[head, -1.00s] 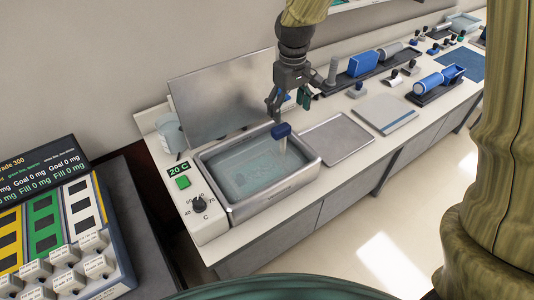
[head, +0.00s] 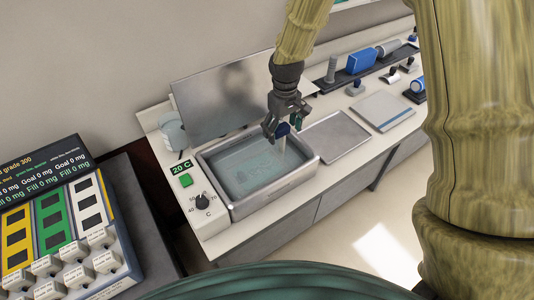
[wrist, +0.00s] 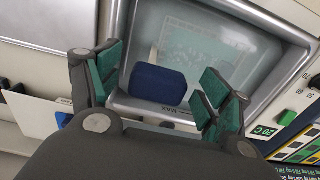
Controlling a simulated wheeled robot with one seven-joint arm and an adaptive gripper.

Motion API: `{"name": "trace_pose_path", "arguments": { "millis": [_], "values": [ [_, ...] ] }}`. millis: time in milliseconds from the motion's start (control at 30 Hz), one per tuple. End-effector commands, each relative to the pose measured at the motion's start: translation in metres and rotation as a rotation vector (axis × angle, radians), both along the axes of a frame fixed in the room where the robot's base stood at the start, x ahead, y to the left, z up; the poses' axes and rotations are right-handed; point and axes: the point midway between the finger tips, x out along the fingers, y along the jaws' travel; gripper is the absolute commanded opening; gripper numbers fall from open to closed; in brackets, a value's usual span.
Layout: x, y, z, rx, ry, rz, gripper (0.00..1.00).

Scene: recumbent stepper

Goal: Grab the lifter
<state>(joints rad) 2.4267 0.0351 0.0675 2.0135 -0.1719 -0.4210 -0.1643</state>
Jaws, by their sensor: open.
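The lifter appears to be the tool with a dark blue handle (head: 283,129) and a pale shaft, standing in the right part of a metal water bath (head: 232,205). The bath holds bluish water, and a pale grid-like shape shows within it. My gripper (head: 280,124) is open over the bath, with its fingers around the top of the handle. In the wrist view the blue handle (wrist: 158,84) lies between the green-padded fingers, with gaps visible on both sides. The shaft's lower end is hard to make out.
A metal panel (head: 217,98) leans behind the bath. A control box with a knob (head: 203,201) and green button (head: 186,180) is at its left. A shallow tray (head: 336,137) and a flat plate (head: 382,111) lie to the right.

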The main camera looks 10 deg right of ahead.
Motion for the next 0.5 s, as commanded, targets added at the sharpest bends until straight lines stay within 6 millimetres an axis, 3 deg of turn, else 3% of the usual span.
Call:
{"name": "trace_pose_path", "arguments": {
  "millis": [367,400,500],
  "values": [
    [0.0,0.0,-0.0074,0.0,-0.001,0.0,0.79],
    [0.0,0.0,-0.0074,0.0,0.0,0.0,0.77],
    [0.0,-0.0001,-0.0072,0.0,0.0,0.0,0.59]
  ]
}}
